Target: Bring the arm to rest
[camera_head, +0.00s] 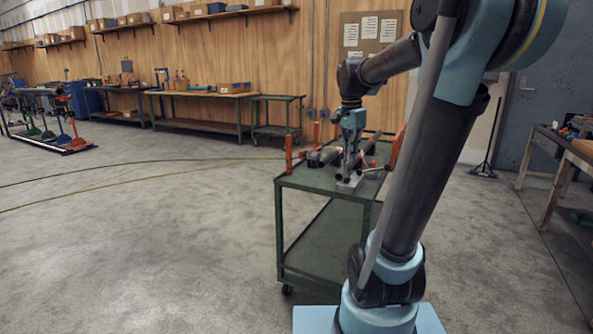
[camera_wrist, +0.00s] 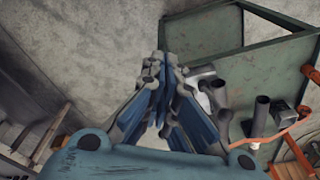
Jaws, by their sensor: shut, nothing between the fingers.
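My arm rises from its base at the lower right of the head view, bends at the top and comes down over the green cart (camera_head: 318,250). My gripper (camera_head: 351,175) points down at the cart's top, and its fingers are shut with nothing between them. In the wrist view the gripper's fingertips (camera_wrist: 160,60) meet near the middle, and the cart (camera_wrist: 205,38) lies beyond them at the upper right. Dark pipe pieces (camera_wrist: 262,112) stand on the cart beside the gripper. The gap between fingertips and cart top is hard to tell.
Orange uprights (camera_head: 289,150) stand at the cart's edges. A workbench (camera_head: 200,93) and a small green trolley (camera_head: 277,115) stand along the wooden wall. A table (camera_head: 560,150) is at the far right. The concrete floor (camera_head: 140,240) left of the cart is clear.

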